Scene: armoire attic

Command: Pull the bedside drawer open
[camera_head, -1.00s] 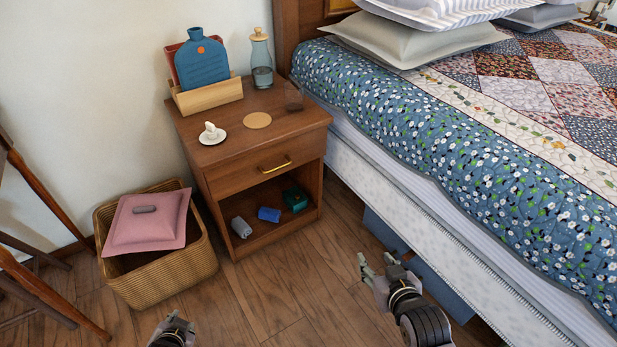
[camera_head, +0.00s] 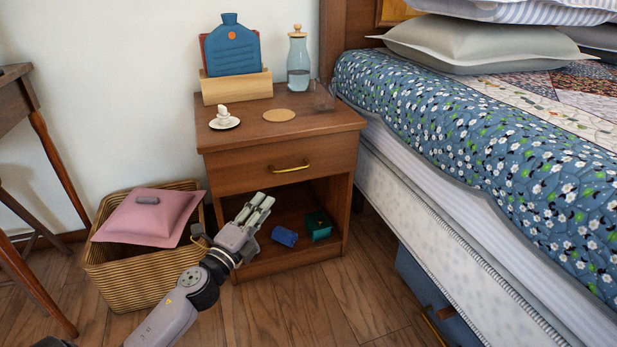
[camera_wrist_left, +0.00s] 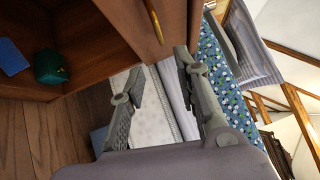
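The wooden bedside table (camera_head: 330,123) stands against the wall beside the bed. Its drawer (camera_head: 240,175) is shut, with a brass bar handle (camera_head: 290,167) on the front; the handle also shows at the top of the left wrist view (camera_wrist_left: 154,20). My left gripper (camera_head: 262,201) is in front of the table, below and left of the handle, not touching it. In the left wrist view the two fingers (camera_wrist_left: 160,72) are spread with nothing between them. My right gripper is not in view.
A blue item (camera_head: 285,236) and a green box (camera_head: 318,226) lie in the open shelf. A wicker basket (camera_head: 140,275) with a pink cushion stands at left. The bed (camera_head: 440,230) is close on the right.

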